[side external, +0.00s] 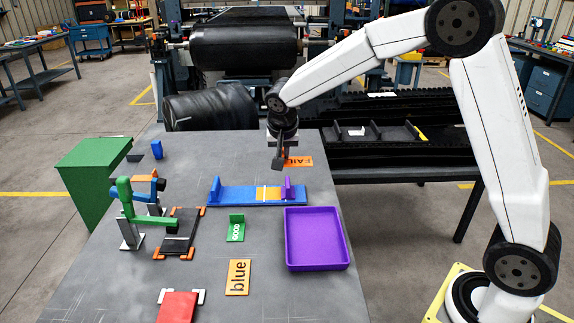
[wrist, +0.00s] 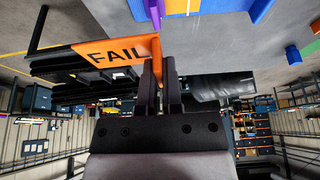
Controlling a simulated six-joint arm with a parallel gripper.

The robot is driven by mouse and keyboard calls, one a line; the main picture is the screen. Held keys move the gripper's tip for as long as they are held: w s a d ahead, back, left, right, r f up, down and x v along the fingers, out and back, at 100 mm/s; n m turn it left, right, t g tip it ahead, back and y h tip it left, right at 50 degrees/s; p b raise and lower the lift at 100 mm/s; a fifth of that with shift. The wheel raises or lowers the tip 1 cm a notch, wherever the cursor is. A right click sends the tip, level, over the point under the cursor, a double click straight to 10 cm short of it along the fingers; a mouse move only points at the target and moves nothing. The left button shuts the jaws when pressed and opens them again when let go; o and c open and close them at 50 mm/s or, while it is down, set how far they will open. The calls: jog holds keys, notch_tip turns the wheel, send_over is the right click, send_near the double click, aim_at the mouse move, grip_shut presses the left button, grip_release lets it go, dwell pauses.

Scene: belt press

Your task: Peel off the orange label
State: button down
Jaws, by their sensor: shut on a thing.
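My gripper (side external: 279,163) points down over the far right part of the table. It is shut on an orange label (side external: 300,161) with the dark word FAIL. In the wrist view the label (wrist: 118,53) sticks out to the left of the fingers (wrist: 161,90), and its orange end lies between them. It appears to be held above the surface; the exact height is hard to tell. A yellow-orange piece (side external: 269,194) lies on the blue holder (side external: 234,194), beside a purple block (side external: 287,188).
A purple tray (side external: 317,239) stands empty at the right. A green GOOD piece (side external: 236,229) is mid-table. A green and blue clamp device (side external: 140,208), a dark plate (side external: 180,230) and a red block (side external: 179,305) are at the left. Black rollers (side external: 243,45) and a belt stand behind.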

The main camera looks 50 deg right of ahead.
jog(key=shift+r, duration=3)
